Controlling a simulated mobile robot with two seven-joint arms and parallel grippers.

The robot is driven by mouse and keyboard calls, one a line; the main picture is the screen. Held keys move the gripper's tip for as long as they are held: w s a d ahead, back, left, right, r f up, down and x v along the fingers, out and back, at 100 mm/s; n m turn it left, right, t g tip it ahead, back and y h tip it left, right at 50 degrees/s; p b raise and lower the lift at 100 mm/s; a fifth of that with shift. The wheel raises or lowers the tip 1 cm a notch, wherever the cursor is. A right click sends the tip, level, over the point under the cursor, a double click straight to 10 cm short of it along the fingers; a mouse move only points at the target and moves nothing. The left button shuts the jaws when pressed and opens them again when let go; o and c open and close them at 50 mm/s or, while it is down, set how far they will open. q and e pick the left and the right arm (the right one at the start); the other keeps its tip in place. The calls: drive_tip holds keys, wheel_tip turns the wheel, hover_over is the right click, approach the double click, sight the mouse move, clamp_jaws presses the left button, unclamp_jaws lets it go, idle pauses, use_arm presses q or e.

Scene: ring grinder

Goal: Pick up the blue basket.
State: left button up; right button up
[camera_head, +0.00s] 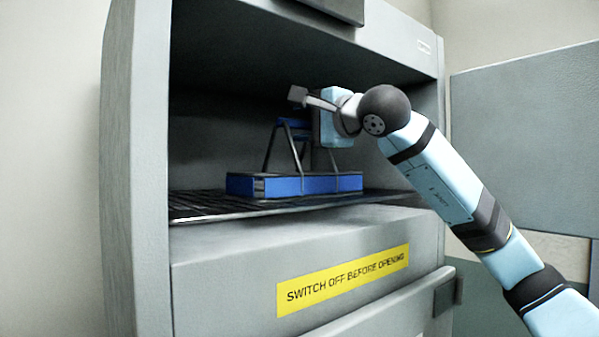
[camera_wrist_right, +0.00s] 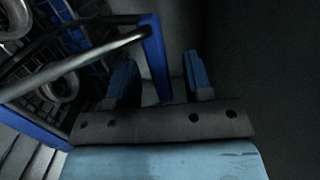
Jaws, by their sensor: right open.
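The blue basket (camera_head: 309,186) sits upright on the dark grate inside the grey cabinet. Grey struts rise from it to a blue handle bar (camera_head: 291,122). My right gripper (camera_head: 317,126) is at the right end of this handle, above the basket; its fingertips are mostly hidden in the head view. In the right wrist view, its two blue fingers (camera_wrist_right: 161,76) are apart. The handle bar (camera_wrist_right: 154,58) appears between them, nearer the left finger; contact cannot be told. Grey rings (camera_wrist_right: 62,84) show in the basket at the left. My left gripper is out of view.
The grate (camera_head: 205,203) lies under the basket, within the cabinet (camera_head: 137,170) walls and below its top. An open door panel (camera_head: 530,135) stands at the right. A yellow warning label (camera_head: 343,278) is on the front below. Free room lies left of the basket handle.

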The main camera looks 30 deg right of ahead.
drive_tip(key=shift+w+a+f, duration=0.1)
drive_tip(key=shift+w+a, duration=0.05)
drive_tip(key=shift+w, duration=0.9)
drive_tip(key=shift+s, duration=0.25)
drive_tip(key=shift+c, duration=0.8)
clamp_jaws()
